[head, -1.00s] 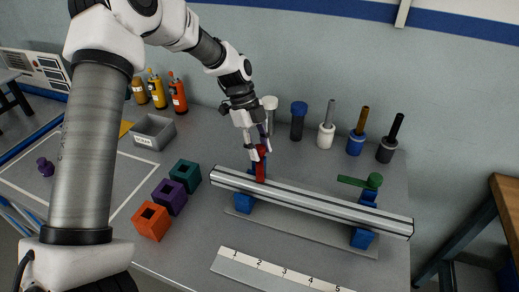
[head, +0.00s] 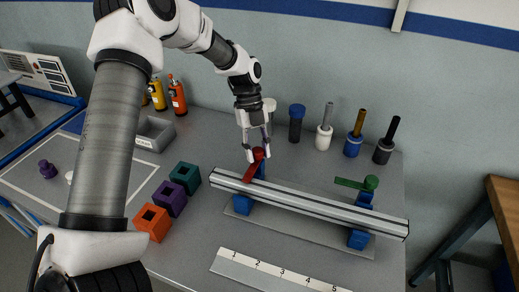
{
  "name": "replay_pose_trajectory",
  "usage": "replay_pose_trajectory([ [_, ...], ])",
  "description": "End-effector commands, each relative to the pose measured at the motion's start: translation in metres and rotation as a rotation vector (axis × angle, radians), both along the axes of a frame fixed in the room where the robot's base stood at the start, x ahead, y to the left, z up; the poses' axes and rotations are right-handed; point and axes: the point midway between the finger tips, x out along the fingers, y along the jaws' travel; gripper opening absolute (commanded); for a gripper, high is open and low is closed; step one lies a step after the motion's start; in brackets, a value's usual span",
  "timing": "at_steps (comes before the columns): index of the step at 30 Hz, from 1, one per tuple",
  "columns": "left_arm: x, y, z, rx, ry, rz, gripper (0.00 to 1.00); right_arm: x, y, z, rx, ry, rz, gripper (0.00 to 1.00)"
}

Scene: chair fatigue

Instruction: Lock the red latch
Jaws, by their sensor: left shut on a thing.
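The red latch (head: 252,170) sits at the left end of the long silver bar (head: 310,207), above a blue support. Its arm slants down to the left over the bar's back edge. My left gripper (head: 259,156) is shut on the red latch at its knob end, and the fingers hide part of it. The green latch (head: 353,183) stands at the right end, its arm pointing left behind the bar, with nothing touching it. My right gripper is out of view.
Several capped tools, including a blue-topped one (head: 297,122), stand behind the bar. Orange (head: 151,224), purple and teal square blocks lie to the left. A grey bin (head: 155,132) stands behind them. A numbered strip (head: 277,270) lies in front.

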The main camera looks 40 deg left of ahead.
Motion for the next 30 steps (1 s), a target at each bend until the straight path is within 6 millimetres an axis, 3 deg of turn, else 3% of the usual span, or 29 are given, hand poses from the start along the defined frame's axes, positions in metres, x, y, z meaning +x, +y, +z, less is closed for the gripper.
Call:
replay_pose_trajectory([
  [4, 0.0, 0.0, -0.001, 0.0, 0.0, -0.002, 0.0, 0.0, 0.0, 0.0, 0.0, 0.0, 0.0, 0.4],
  [5, 0.0, 0.0, -0.001, 0.001, 0.0, -0.002, 0.39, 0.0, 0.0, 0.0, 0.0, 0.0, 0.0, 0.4],
  [6, 0.0, 0.0, -0.001, 0.0, 0.0, -0.002, 0.54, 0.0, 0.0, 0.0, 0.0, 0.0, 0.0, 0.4],
  [7, 0.0, 0.0, -0.001, 0.0, 0.0, -0.002, 0.61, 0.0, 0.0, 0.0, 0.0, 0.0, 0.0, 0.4],
  [19, 0.002, 0.003, 0.007, 0.001, -0.003, 0.0, 0.61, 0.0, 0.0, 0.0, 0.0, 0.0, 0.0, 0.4],
  [30, 0.018, 0.032, 0.086, 0.002, -0.005, 0.0, 0.61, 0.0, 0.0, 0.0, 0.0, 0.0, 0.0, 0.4],
])
